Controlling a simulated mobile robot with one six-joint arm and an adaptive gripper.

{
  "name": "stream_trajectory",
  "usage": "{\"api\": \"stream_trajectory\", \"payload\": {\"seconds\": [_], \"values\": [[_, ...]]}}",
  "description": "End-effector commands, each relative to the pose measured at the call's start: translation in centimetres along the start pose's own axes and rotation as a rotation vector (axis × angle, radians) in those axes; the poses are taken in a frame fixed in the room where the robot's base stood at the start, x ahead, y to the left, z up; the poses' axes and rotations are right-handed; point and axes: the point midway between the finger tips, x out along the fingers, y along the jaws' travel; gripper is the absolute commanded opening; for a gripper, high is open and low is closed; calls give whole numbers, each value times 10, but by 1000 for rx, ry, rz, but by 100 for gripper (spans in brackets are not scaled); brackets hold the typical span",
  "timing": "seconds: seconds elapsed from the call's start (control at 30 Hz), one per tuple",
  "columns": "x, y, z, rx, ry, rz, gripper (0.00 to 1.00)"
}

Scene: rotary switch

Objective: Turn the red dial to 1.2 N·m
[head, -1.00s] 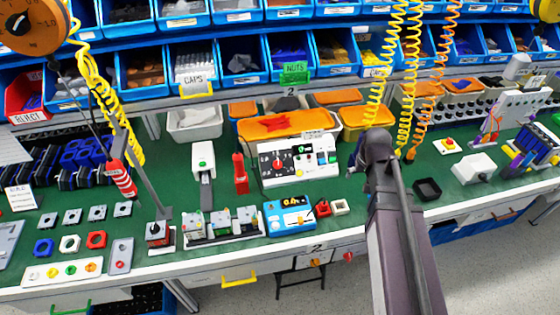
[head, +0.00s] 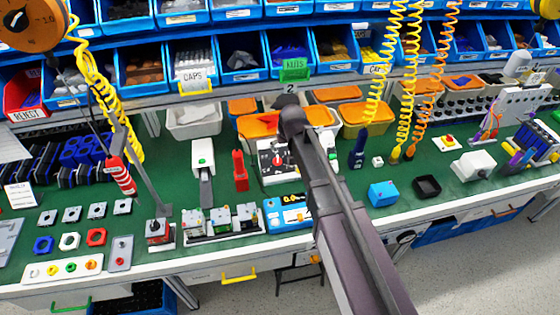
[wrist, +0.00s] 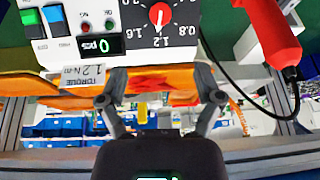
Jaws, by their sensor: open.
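The red dial (wrist: 160,13) is at the top of the wrist view, on a white control box (wrist: 120,57). It carries a white pointer mark, with printed numbers including 0.8 and 1.2 around it. In the head view the dial (head: 277,159) shows just left of my arm. My gripper (wrist: 160,98) is open and empty, its two fingers spread below the dial in the wrist view and apart from it. A tag (wrist: 84,74) reading torque 1.2 N·m is on the box's edge.
A red tool (wrist: 270,35) with a black cable is right of the box in the wrist view. A small blue box (head: 383,193) and a black tray (head: 427,186) stand right of my arm. Blue bins (head: 240,55) and yellow coiled hoses (head: 412,80) are behind and above.

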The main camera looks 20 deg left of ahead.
Motion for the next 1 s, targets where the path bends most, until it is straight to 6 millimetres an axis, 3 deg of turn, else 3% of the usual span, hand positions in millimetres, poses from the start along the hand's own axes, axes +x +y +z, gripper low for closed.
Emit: {"api": "stream_trajectory", "payload": {"seconds": [0.47, 1.0], "values": [[6, 0, 1, 0, -1, 0, 84], [46, 0, 1, 0, -1, 0, 84]]}}
